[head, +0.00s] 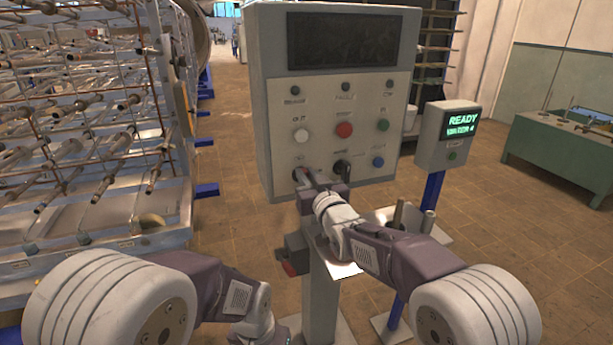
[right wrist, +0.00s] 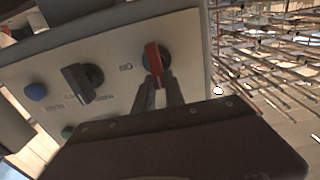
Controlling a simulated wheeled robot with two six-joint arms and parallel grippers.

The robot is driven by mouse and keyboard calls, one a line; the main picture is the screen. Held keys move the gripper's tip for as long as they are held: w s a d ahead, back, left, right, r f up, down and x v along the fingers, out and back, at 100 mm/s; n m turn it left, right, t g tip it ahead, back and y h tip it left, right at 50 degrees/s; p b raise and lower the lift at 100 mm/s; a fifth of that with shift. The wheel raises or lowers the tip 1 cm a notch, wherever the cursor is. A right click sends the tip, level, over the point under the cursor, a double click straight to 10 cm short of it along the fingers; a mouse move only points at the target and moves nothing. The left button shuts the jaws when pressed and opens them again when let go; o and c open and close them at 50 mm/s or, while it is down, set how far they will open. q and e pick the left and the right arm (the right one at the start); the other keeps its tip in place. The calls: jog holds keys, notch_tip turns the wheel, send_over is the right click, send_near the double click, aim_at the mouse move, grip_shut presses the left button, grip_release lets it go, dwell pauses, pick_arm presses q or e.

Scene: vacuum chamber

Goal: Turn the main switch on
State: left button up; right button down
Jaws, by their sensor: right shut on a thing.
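The main switch is a rotary knob with a red handle (right wrist: 152,58) on a dark round base, beside an "ON" label that appears inverted in the right wrist view. In the head view, its dark edge (head: 297,174) shows at the lower left of the control panel (head: 322,120), mostly hidden by my gripper. My right gripper (head: 308,176) is shut on the red handle; its two fingers (right wrist: 166,92) pinch the handle's near end. The handle stands nearly upright in the wrist view. My left arm is bent low at the left; its gripper is out of view.
A black selector knob (head: 342,167) sits close right of the switch; it also shows in the wrist view (right wrist: 83,82). Red (head: 344,130), white, green and blue (head: 378,162) buttons are nearby. A "READY" display (head: 461,124) stands right. A rod-filled rack (head: 90,130) fills the left.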

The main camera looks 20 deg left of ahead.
jog(key=shift+w+d+f+m+b, duration=0.2)
jog(key=shift+d+f+m+b, duration=0.15)
jog(key=shift+m, duration=2.65)
jog(key=shift+w+d+f+m+b, duration=0.15)
jog(key=shift+w+d+f+m, duration=0.25)
jog(key=shift+m, duration=2.6)
jog(key=shift+w+d+f+m+b, duration=0.1)
jog(key=shift+d+f+m+b, duration=0.3)
jog(key=shift+m, duration=2.6)
jog(key=shift+a+f, duration=0.1)
jog(key=shift+a, duration=0.1)
jog(key=c, duration=1.4)
grip_release()
